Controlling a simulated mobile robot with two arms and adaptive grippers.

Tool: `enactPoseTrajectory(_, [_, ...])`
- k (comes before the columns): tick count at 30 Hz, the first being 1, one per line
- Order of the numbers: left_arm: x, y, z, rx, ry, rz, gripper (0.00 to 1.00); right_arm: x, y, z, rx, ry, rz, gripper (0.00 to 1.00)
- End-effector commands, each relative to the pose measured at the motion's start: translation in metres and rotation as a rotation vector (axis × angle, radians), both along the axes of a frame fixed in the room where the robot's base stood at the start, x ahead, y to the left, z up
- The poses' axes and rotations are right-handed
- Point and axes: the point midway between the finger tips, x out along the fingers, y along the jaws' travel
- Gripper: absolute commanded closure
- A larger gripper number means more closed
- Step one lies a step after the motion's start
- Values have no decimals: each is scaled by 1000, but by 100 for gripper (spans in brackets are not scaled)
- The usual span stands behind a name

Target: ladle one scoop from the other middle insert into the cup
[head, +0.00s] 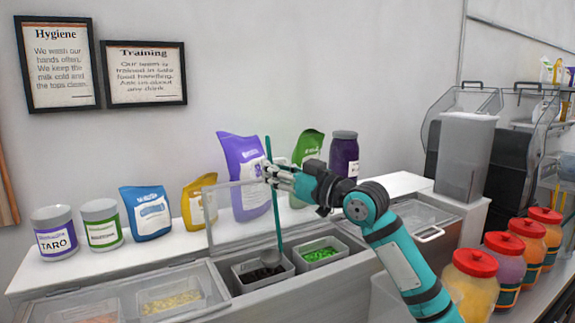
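My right gripper (270,172) is shut on the thin teal handle of a ladle (277,220), which hangs nearly upright. The ladle's bowl (271,258) is down in the middle insert with dark contents (247,284). The other middle insert (340,252), with green contents, sits just to its right. The ladle's bowl is small, and I cannot tell what is in it. I cannot make out the cup in this view. My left gripper is not in view.
A raised clear lid (226,213) stands left of the ladle. Closed clear lids cover inserts at the left. Bags and jars, among them a purple bag (243,180), line the shelf behind. Red-lidded jars (471,285) stand at the right, near my arm.

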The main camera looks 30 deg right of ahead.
Motion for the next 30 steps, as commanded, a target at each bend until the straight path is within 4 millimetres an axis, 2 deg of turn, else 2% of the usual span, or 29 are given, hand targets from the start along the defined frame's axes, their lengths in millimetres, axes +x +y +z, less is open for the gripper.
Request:
enactPoseTrajectory(1, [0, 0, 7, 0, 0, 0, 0, 11, 0, 4, 5, 2, 1, 100])
enactPoseTrajectory(9, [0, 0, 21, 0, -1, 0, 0, 65, -3, 3, 4, 1, 1, 100])
enactPoseTrajectory(10, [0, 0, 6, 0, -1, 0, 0, 64, -3, -15, 1, 3, 2, 100])
enactPoseTrajectory(12, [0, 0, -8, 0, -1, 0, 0, 62, -3, -33, 0, 2, 2, 100])
enactPoseTrajectory(18, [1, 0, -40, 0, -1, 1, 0, 62, -3, -73, -1, 2, 1, 100])
enactPoseTrajectory(20, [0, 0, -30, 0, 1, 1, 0, 61, -3, -61, 0, -2, 1, 100])
enactPoseTrajectory(30, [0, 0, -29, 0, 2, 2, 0, 61, -3, -61, 0, 0, 1, 100])
